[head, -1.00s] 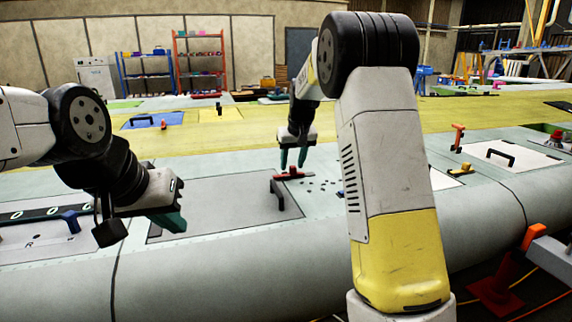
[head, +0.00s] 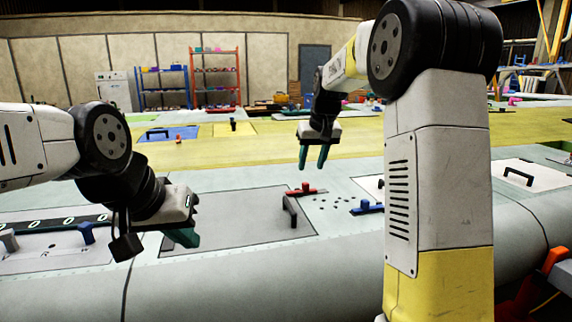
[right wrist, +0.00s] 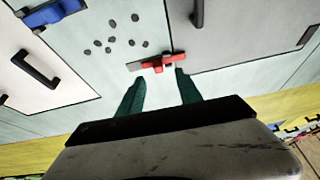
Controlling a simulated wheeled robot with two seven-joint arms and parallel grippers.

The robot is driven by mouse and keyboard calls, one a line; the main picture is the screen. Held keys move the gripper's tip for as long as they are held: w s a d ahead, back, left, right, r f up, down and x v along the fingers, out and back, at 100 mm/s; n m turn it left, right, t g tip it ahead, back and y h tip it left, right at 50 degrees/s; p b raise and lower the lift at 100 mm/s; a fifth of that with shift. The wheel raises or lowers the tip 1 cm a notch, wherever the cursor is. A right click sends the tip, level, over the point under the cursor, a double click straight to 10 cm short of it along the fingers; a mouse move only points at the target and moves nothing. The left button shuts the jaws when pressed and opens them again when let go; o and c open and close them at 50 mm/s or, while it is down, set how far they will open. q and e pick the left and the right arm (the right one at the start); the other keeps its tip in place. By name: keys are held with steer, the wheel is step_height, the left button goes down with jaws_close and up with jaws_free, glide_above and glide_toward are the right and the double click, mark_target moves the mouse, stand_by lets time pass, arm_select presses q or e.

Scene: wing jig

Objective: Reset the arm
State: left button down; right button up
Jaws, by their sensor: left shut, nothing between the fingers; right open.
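My right gripper (head: 313,165) is open and empty, raised above the wing surface with its green fingers pointing down. It also shows in the right wrist view (right wrist: 160,88). A red-topped clamp (head: 303,190) lies below it, apart from the fingers; the same red clamp shows in the right wrist view (right wrist: 156,62), beyond the fingertips. My left gripper (head: 185,240) is at the left, its green fingers together and empty, low over the edge of the grey panel (head: 235,225).
A blue clamp (head: 367,208) and several dark loose bits (head: 335,202) lie right of the grey panel. A black handle (head: 290,211) stands on that panel. Shelves (head: 215,80) stand far back.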

steer(key=s+d+f+m+t+y, duration=0.1)
steer(key=s+d, duration=0.1)
steer(key=s, duration=3.1)
steer(key=shift+s+t, duration=0.3)
steer(key=shift+t, duration=0.1)
steer(key=shift+d, duration=0.15)
